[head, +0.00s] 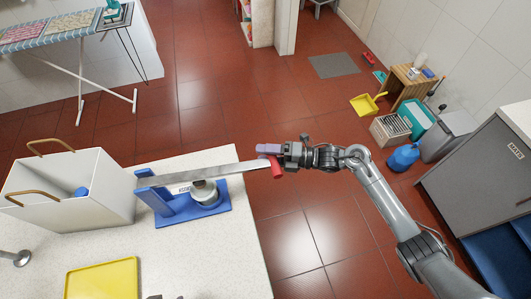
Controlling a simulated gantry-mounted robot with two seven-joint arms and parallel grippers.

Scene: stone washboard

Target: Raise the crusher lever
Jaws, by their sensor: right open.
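The crusher has a blue base (218,217) on the white countertop, with a round pale pot (205,193) under its lever. Its long flat metal lever (225,170) runs almost level to the right, past the counter's edge. A red handle (277,168) is at the lever's right end. My right gripper (274,152) is at this end, open, with a purple-grey finger just above the red handle. Its other finger is hard to make out, and I cannot tell whether it touches the handle. My left gripper is not clearly in view.
A white box (100,190) with brown handles stands left of the crusher. A yellow tray (102,278) lies at the counter's front. The red tiled floor right of the counter is open. A blue jug (403,157), crates and a grey cabinet (485,165) stand further right.

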